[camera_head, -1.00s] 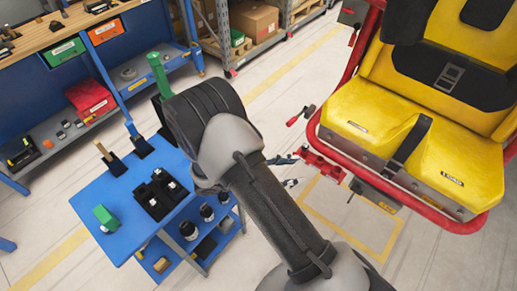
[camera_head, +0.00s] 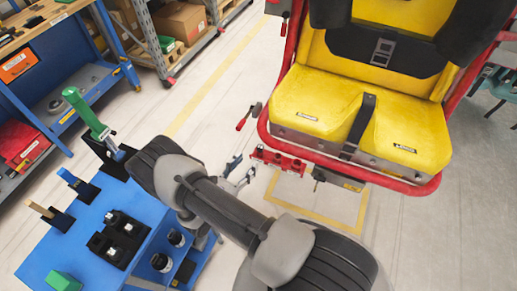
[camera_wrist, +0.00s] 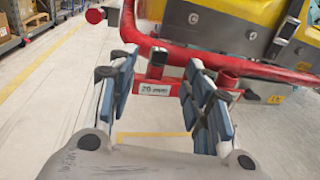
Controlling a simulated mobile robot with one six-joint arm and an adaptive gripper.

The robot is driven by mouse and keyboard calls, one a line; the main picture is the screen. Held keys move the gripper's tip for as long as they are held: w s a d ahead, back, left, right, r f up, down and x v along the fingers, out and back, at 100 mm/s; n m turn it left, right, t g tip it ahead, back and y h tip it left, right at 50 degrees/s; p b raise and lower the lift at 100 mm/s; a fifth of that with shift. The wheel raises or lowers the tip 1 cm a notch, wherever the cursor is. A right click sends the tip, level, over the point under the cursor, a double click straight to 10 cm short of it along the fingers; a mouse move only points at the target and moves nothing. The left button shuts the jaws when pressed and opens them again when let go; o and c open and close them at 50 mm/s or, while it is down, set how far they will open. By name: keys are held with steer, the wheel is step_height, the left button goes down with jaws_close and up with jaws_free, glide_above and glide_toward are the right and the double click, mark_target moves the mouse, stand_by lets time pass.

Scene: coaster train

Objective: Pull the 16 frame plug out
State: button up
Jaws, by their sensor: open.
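The red bracket (camera_head: 278,159) sits at the lower front of the red seat frame (camera_head: 400,182). In the wrist view it carries a white label (camera_wrist: 153,89) that seems to read 20 mm. A dark-topped piece (camera_wrist: 157,56) stands above that label, and an open-looking red tube (camera_wrist: 228,78) is to its right. I cannot tell which piece is the 16 frame plug; no 16 is readable. My gripper (camera_wrist: 160,100) is open and empty, its blue pads on either side of the label in the picture. In the head view my gripper (camera_head: 237,172) is just left of the bracket.
The yellow seat (camera_head: 345,115) stands over the bracket. A red-tipped lever (camera_head: 244,119) sticks out left of the frame. A blue cart (camera_head: 85,225) with black holders stands at lower left, near my arm. Floor between cart and seat is clear.

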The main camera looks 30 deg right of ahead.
mark_target(259, 149)
steer(key=b+x, duration=0.1)
steer(key=x, duration=0.9)
steer(key=shift+c, duration=0.5)
steer(key=shift+s, duration=0.1)
steer(key=c, duration=0.9)
steer(key=o, duration=1)
steer(key=shift+a, duration=0.15)
steer(key=p+v, duration=0.2)
steer(key=v, duration=1.5)
